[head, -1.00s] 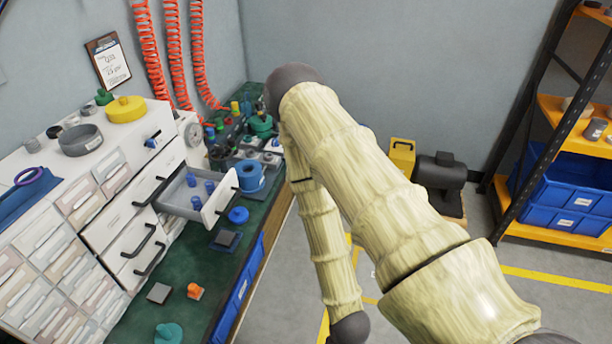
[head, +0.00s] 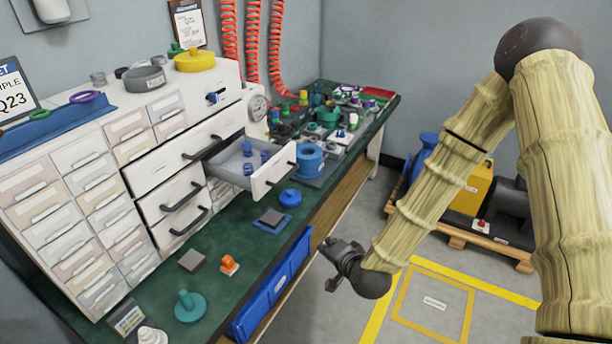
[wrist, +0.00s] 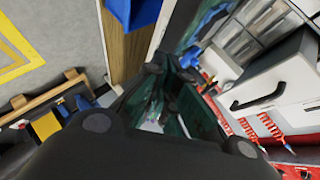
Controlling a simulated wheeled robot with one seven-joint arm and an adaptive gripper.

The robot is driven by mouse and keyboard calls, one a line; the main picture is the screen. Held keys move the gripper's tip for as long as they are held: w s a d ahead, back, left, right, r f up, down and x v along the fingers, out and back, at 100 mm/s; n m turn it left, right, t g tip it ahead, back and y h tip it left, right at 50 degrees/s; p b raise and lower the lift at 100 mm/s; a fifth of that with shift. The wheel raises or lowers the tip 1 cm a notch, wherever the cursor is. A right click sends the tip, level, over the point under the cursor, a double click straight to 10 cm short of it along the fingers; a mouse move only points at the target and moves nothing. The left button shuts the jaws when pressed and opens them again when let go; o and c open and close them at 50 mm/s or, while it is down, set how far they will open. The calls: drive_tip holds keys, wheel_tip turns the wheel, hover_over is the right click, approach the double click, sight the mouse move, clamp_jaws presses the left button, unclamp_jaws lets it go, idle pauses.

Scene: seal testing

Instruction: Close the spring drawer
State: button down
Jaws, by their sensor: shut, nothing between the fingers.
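The open drawer (head: 262,174) juts out of the white cabinet, over the green bench top. Several blue parts (head: 250,150) stand inside it, and a black bar handle (head: 282,176) is on its front. My gripper (head: 332,268) is shut and empty. In the head view it appears in front of the bench's front edge, to the right of and lower than the drawer, apart from it. In the wrist view my dark gripper fills the lower middle, and a white front with a black handle (wrist: 258,98) shows at right; I cannot tell which drawer that is.
Two shut drawers with black handles (head: 186,222) are below and left. A blue spool (head: 310,160), a blue knob (head: 289,197), an orange part (head: 229,265) and a teal knob (head: 189,306) stand on the bench. Blue bins (head: 275,295) hang at its front.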

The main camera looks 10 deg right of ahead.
drive_tip(key=w+d+r+m+t+b, duration=0.1)
drive_tip(key=w+r+m+t+b, duration=0.55)
drive_tip(key=w+r, duration=0.6)
drive_tip(key=w+a+r+b, duration=0.1)
drive_tip(key=w+a, duration=0.3)
drive_tip(key=w, duration=0.6)
drive_tip(key=shift+w+a+r+b, duration=0.15)
drive_tip(key=shift+w+a+b, duration=0.2)
drive_tip(key=shift+b, duration=0.15)
drive_tip(key=shift+w, duration=0.1)
